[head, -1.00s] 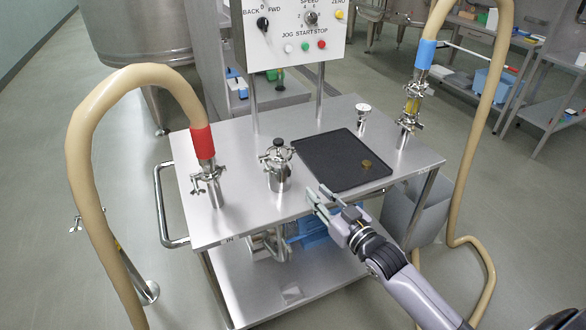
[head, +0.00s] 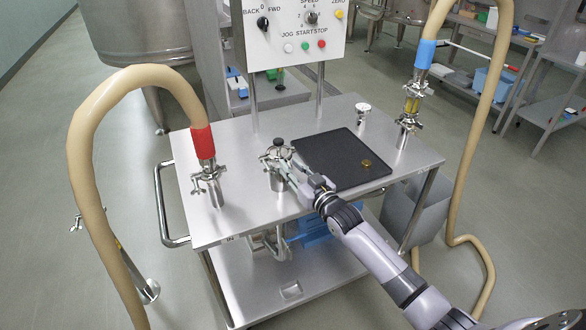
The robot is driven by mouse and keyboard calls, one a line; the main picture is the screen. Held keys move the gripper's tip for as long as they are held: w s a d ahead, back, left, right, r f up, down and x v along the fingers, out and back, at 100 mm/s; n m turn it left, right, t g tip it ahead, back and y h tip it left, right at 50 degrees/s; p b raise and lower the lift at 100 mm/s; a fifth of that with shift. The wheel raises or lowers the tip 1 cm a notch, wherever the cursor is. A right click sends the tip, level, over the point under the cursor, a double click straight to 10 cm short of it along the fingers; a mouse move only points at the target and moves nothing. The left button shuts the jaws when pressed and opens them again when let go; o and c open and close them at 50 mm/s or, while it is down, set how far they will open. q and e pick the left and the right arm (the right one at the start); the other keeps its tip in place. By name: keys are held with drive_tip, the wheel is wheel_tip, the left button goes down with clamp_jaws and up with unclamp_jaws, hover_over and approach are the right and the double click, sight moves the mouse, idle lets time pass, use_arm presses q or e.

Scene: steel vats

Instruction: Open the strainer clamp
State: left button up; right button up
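The strainer (head: 277,181) is a short steel canister with a black knob on top, standing upright on the steel cart top left of the black mat. Its clamp (head: 268,156) is a steel band around the upper part, below the knob. My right gripper (head: 287,168) reaches in from the lower right, with its fingertips at the strainer's right front side, close to the clamp. The fingers overlap the strainer in the picture, so I cannot tell whether they touch the clamp or how far apart they are. My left gripper is not in view.
A black mat (head: 335,160) holds a small brass-coloured round piece (head: 366,163). A red-collared hose fitting (head: 204,160) stands left and a blue-collared one (head: 424,55) right. A small steel fitting (head: 362,112) stands behind the mat. The control panel (head: 293,30) rises behind.

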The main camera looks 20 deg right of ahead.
clamp_jaws()
idle(0.8)
